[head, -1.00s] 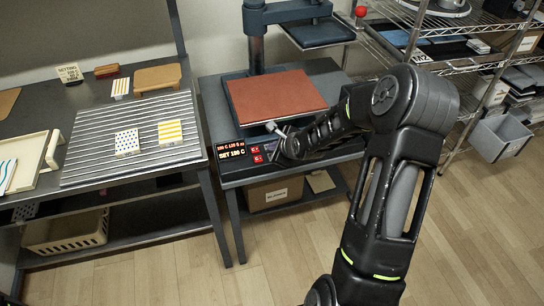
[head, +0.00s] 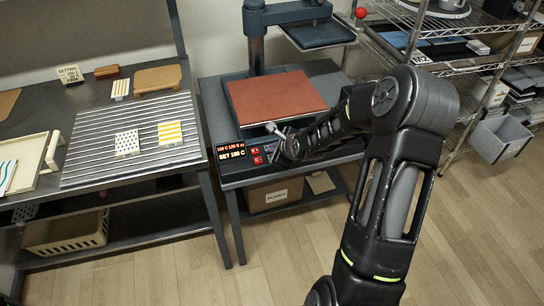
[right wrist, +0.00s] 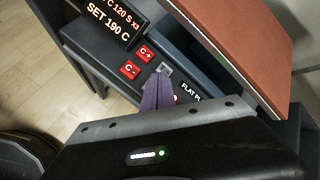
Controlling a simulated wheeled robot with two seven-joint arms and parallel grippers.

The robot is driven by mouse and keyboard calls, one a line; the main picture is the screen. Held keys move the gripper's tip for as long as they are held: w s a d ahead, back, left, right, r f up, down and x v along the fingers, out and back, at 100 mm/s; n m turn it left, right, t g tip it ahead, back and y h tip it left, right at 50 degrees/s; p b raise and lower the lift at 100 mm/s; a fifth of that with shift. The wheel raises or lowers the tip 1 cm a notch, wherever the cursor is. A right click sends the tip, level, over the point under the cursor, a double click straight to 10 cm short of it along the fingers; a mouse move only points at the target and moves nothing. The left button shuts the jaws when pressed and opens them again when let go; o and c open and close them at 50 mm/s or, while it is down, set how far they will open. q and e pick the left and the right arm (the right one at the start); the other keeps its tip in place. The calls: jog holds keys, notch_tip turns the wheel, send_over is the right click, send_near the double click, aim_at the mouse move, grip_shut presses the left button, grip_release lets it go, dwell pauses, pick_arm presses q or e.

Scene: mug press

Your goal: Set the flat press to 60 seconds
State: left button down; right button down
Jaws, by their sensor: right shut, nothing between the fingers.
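The flat press stands on a dark bench, its red-brown plate (head: 275,97) in the open. My right gripper (head: 276,153) is over the panel, shut and empty. In the right wrist view its purple fingertips (right wrist: 158,82) are close to a small grey metal control (right wrist: 164,69); contact cannot be told. Another red button beside the fingers is mostly hidden. My left gripper is out of view.
A ribbed metal table (head: 90,150) with two patterned tiles stands at left, with a cream tray (head: 28,160). A wire shelf rack (head: 470,62) is at right. The press's raised head (head: 318,34) and red-knobbed lever (head: 360,12) are behind.

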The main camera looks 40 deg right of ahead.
dwell(0.8)
jog(key=shift+f+b, duration=0.3)
jog(key=shift+f, duration=0.1)
jog(key=shift+f+b, duration=0.35)
jog(key=shift+f, duration=0.15)
dwell(0.5)
jog(key=shift+r, duration=0.1)
jog(key=shift+r+p, duration=0.75)
jog(key=shift+r, duration=0.05)
notch_tip(320, 180, up, 5)
jog(key=p, duration=0.4)
dwell(0.3)
dwell(1.7)
